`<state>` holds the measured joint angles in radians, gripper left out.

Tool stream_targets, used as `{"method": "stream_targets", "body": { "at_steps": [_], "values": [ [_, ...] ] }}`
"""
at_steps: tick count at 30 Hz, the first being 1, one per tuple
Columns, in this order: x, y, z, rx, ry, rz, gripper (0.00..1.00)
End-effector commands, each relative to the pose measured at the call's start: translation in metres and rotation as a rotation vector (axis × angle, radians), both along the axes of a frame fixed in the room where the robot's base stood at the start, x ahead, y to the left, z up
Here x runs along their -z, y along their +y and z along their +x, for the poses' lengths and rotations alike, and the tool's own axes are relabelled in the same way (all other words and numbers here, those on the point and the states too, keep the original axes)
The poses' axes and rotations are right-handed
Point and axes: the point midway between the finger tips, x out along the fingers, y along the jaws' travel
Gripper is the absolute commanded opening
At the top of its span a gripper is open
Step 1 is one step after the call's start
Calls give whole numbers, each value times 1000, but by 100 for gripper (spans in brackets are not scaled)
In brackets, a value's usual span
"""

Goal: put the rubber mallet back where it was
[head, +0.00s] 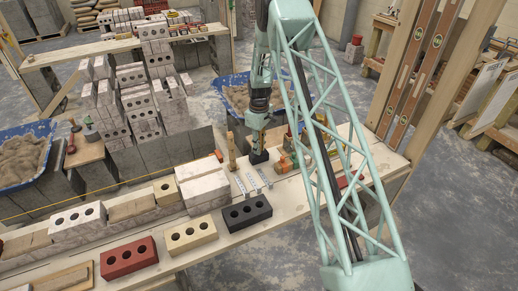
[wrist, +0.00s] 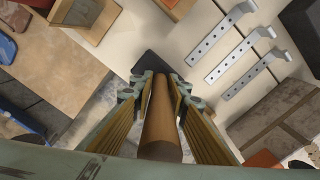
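The rubber mallet has a black head (head: 259,156) and a brown wooden handle (wrist: 160,130). It stands upright, head down, at the plank (head: 290,207); whether the head touches the plank is hard to tell. My gripper (head: 257,120) points down over it. In the wrist view, the fingers of my gripper (wrist: 160,92) lie on both sides of the handle and appear closed on it. The black head (wrist: 154,63) shows beyond the fingertips, partly hidden by them and the handle.
Three metal straps (head: 252,182) lie left of the mallet in front of a wooden piece (head: 231,150). An orange item (head: 283,163) is close on the right. Red (head: 128,257), cream (head: 190,233) and black (head: 246,211) holed bricks line the plank's front. A blue mortar tub (head: 236,90) stands behind.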

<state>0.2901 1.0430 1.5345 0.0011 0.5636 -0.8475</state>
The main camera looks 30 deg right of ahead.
Motion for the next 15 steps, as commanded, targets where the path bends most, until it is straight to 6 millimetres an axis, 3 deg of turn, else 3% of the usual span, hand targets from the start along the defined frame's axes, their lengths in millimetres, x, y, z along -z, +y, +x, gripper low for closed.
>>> {"method": "stream_targets", "body": {
  "at_steps": [5, 15],
  "values": [
    [0, 0, 0, 0, 0, 0, 30],
    [0, 0, 0, 0, 0, 0, 30]
  ]
}}
